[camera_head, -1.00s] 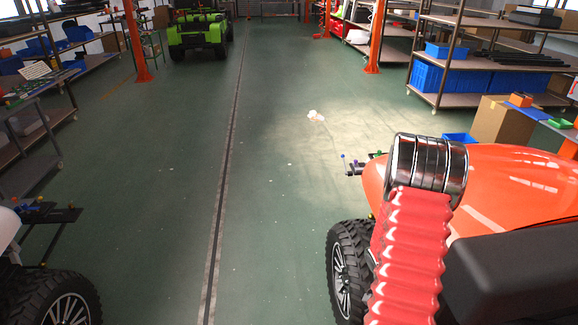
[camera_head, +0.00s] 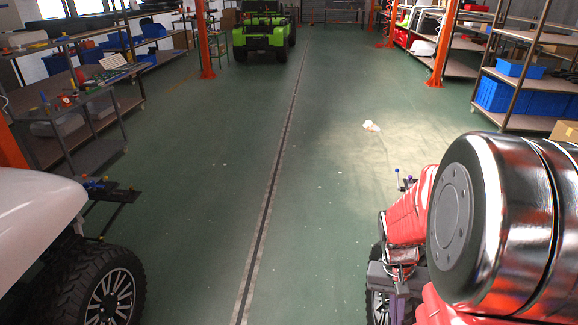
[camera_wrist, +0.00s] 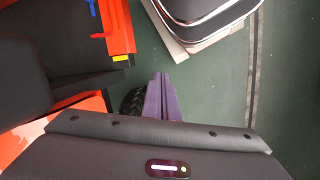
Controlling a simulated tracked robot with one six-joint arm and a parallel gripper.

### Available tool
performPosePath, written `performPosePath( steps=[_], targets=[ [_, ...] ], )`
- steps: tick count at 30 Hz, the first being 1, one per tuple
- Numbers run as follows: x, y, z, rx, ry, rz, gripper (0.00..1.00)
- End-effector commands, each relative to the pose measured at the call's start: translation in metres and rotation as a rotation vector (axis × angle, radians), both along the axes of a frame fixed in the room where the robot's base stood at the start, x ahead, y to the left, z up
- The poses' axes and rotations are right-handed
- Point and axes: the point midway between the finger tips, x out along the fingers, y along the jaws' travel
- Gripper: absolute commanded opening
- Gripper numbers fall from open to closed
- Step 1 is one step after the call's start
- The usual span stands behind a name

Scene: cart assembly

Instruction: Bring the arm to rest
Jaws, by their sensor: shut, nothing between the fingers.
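My arm, with its red ribbed sleeve and big chrome joint, fills the lower right of the head view. My gripper (camera_wrist: 161,84) has purple fingers pressed together with nothing between them in the wrist view. In the head view the gripper (camera_head: 397,307) hangs low beside a dark wheel, partly hidden by the arm. In the wrist view the fingers point over the green floor, close to the wheel (camera_wrist: 132,103) of an orange cart (camera_wrist: 65,120). I cannot tell whether they touch it.
A white cart (camera_head: 35,215) with a black wheel (camera_head: 105,290) stands at left. Shelves (camera_head: 85,110) line the left side, and a rack with blue bins (camera_head: 520,95) stands at right. A green cart (camera_head: 260,40) is far back. The middle floor along the dark line is clear.

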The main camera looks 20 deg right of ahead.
Motion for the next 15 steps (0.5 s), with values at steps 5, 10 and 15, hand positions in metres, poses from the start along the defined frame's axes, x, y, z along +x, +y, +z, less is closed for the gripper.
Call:
performPosePath(
  steps=[5,10,15],
  targets=[
    [0.014,0.028,0.03,0.009,-0.083,0.13,0.0],
    [0.023,0.056,0.055,0.014,-0.162,0.243,0.0],
    [0.029,0.084,0.08,0.014,-0.24,0.347,0.0]
  ],
)
